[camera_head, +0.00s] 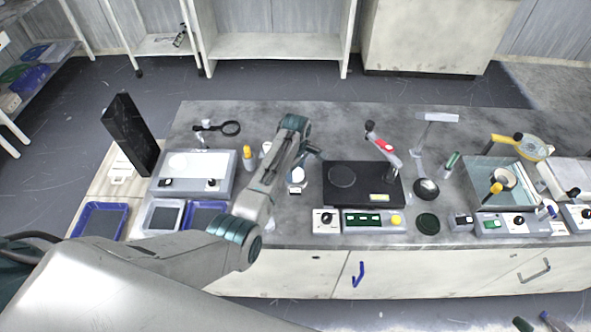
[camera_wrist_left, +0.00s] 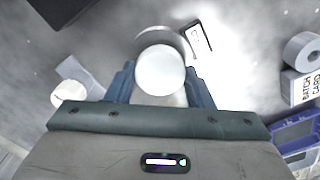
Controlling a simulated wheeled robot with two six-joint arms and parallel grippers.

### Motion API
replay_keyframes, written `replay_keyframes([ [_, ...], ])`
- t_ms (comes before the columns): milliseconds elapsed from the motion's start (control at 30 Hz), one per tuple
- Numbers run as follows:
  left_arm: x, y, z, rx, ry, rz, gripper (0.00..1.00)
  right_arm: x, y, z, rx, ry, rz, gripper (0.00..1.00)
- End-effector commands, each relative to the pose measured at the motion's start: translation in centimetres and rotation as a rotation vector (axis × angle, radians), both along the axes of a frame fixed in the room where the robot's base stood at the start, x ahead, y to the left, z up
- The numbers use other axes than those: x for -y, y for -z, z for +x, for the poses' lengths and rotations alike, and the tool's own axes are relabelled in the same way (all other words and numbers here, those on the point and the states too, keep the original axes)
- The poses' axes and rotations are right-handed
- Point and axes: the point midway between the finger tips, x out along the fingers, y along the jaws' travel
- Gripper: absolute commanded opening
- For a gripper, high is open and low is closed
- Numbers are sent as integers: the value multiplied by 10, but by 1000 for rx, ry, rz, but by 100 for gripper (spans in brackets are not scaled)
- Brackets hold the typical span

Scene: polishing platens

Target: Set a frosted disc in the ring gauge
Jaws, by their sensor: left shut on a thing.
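My left gripper (camera_wrist_left: 160,80) is shut on a pale frosted disc (camera_wrist_left: 160,70), seen face-on between its two blue-grey fingers in the left wrist view. A grey ring-shaped rim (camera_wrist_left: 166,37) shows just behind the disc's far edge and may be the ring gauge; the disc hides most of it. I cannot tell whether the two touch. In the head view my left gripper (camera_head: 302,160) hangs over the bench, left of the black platen unit, above a small white round thing (camera_head: 297,175). My right gripper is not in view.
In the head view a black platen unit (camera_head: 338,192) stands right of my left gripper, with control boxes (camera_head: 372,221) in front. A yellow-capped bottle (camera_head: 247,158) stands left. Blue trays (camera_head: 99,218) lie at the left end. A batch card box (camera_wrist_left: 301,88) shows in the wrist view.

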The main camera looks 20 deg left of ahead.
Motion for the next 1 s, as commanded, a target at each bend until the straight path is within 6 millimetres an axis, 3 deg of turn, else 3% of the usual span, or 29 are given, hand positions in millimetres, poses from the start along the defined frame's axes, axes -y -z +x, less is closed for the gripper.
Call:
replay_keyframes([
  [1000, 0, 6, 0, 0, 0, 0, 23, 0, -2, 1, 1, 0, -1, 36],
])
